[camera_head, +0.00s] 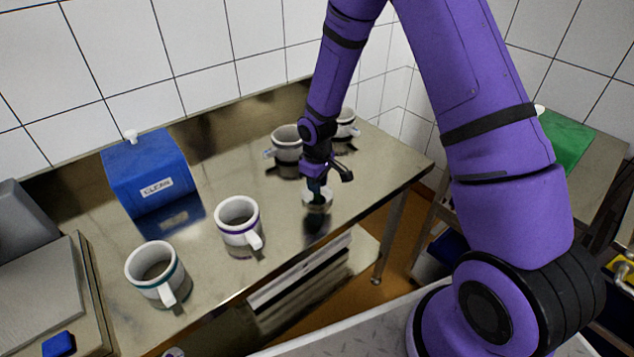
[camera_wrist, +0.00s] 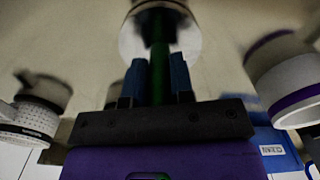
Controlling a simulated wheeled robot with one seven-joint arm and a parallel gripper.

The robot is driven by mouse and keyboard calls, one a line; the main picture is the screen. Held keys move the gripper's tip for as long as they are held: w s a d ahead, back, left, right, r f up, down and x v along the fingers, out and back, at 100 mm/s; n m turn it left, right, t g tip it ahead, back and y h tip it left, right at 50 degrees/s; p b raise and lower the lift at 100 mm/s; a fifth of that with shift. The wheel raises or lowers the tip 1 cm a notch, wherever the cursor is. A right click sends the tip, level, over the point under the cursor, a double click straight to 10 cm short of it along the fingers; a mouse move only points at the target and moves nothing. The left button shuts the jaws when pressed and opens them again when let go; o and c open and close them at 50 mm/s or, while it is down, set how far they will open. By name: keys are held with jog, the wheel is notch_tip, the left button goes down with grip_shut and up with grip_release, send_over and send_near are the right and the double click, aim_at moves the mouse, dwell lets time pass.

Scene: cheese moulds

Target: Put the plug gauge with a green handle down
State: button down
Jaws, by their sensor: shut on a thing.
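My gripper (camera_head: 318,184) is shut on the green handle of the plug gauge (camera_head: 317,201), over the steel table near its front edge. In the wrist view the two blue fingers of my gripper (camera_wrist: 158,78) stand either side of the green handle (camera_wrist: 160,62). The gauge's pale round metal end (camera_wrist: 130,42) lies beyond the fingertips. The gauge looks about upright in the head view, with a dark reflection below it. I cannot tell whether it touches the table.
A purple-banded mould (camera_head: 228,238) stands to the left, a teal-banded mould (camera_head: 146,286) farther left. Two more moulds (camera_head: 287,152) (camera_head: 346,130) stand close behind my gripper. A blue box marked CLEAN (camera_head: 135,180) is at the back left. Bare steel lies around the gauge.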

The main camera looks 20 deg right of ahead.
jog(key=shift+f, duration=0.1)
jog(key=c, duration=1)
grip_release()
